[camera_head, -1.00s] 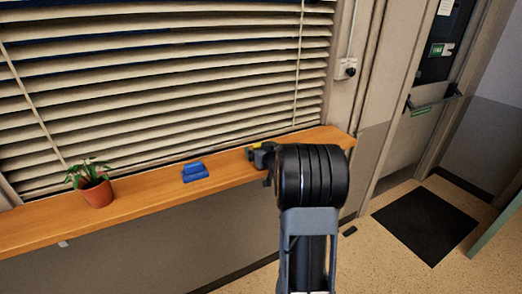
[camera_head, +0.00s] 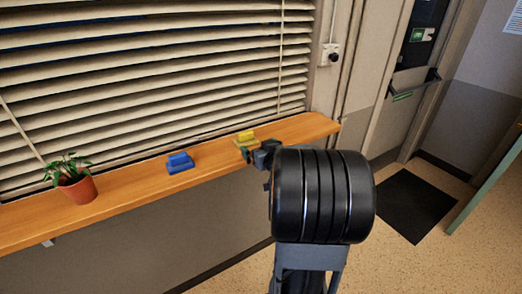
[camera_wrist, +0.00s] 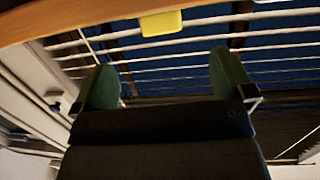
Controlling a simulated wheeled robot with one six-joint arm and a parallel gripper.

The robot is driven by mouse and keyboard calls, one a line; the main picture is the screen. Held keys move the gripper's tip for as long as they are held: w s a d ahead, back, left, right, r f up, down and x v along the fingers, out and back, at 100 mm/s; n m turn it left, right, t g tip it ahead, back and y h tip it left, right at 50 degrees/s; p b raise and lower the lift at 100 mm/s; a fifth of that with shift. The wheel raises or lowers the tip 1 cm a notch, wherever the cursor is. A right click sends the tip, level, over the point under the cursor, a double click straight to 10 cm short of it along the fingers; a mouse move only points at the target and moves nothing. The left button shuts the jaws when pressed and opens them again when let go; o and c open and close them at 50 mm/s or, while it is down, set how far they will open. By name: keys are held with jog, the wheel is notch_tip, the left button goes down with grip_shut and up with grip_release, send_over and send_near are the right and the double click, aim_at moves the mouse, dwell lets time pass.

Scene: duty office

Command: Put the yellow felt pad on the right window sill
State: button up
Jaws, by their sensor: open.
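The yellow felt pad (camera_head: 244,138) lies on the wooden window sill (camera_head: 215,150), toward its right end. It also shows at the top of the wrist view (camera_wrist: 161,23), beyond the fingertips and between them. The pad is apart from the fingers.
A blue pad-like object (camera_head: 180,163) lies on the sill left of the yellow pad. A potted plant (camera_head: 77,188) stands farther left. Blinds (camera_head: 150,80) hang close behind the sill. The sill's right end (camera_head: 318,124) is bare. A dark mat (camera_head: 408,205) lies on the floor.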

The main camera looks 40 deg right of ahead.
jog(key=s+a+f+n+g+y, duration=0.1)
jog(key=s+a+g, duration=0.5)
jog(key=a, duration=0.6)
jog(key=s+a+f+n+g+y, duration=0.1)
jog(key=s+a+f+g, duration=0.3)
jog(key=s+a, duration=0.5)
jog(key=a+g+y, duration=0.1)
jog(key=a+g, duration=0.1)
jog(key=a, duration=0.2)
jog(key=shift+s+n+y, duration=0.3)
jog(key=shift+s, duration=0.1)
jog(key=shift+a, duration=0.1)
